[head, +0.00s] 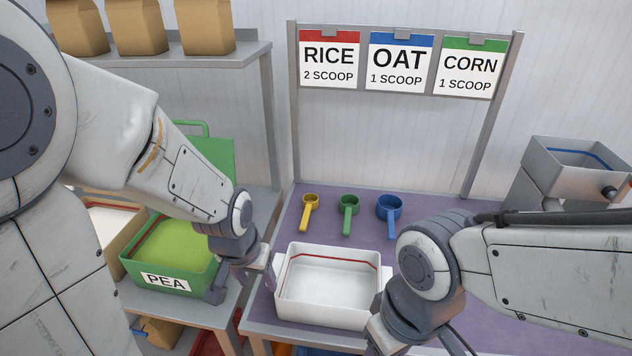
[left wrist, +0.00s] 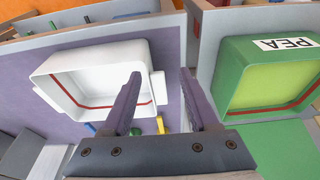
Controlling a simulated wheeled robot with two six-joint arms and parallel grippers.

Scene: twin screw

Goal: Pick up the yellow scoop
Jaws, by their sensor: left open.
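The yellow scoop (head: 309,207) stands on the purple table top at the left end of a row, with its handle toward me. It also shows partly in the left wrist view (left wrist: 160,125), between the lines of the fingers and close to the gripper's base. My left gripper (head: 268,277) is open and empty. It is in front of the scoop, at the left side of the white tray, apart from the scoop. In the left wrist view its two fingers (left wrist: 160,88) are spread. My right arm's wrist reaches the bottom edge; its fingers do not show.
A green scoop (head: 348,209) and a blue scoop (head: 389,209) stand to the right. A white tray (head: 326,311) is in front. A green PEA bin (head: 180,286) stands left. A sign rack (head: 293,120) rises behind; a grey hopper (head: 568,160) stands right.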

